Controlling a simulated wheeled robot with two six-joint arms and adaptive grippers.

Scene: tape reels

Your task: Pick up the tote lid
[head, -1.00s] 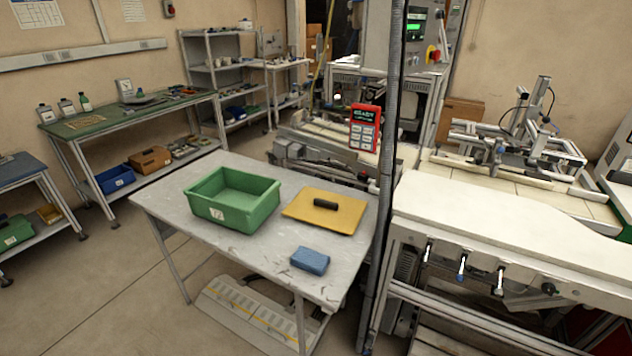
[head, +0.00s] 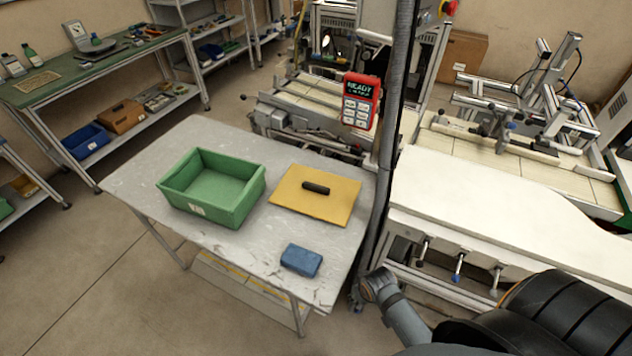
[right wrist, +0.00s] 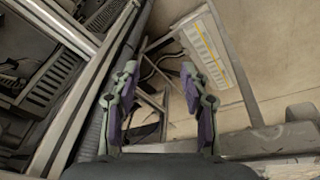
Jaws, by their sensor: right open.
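The tote lid (head: 330,208) is a flat yellow panel with a black bar handle (head: 315,187) on top. It lies flat on the grey table, right of the open green tote (head: 213,187), which looks empty. In the head view my right arm comes in at the lower right, and its gripper cannot be made out there. The right wrist view shows my right gripper (right wrist: 160,100) open and empty, with its fingers apart. It points down past metal frames toward the floor, away from the lid. My left gripper is not in view.
A blue block (head: 301,260) lies near the front of the grey table (head: 150,180). A dark vertical post (head: 392,130) stands at the table's right edge, beside a red control pendant (head: 360,100). A white-topped bench (head: 490,205) is on the right.

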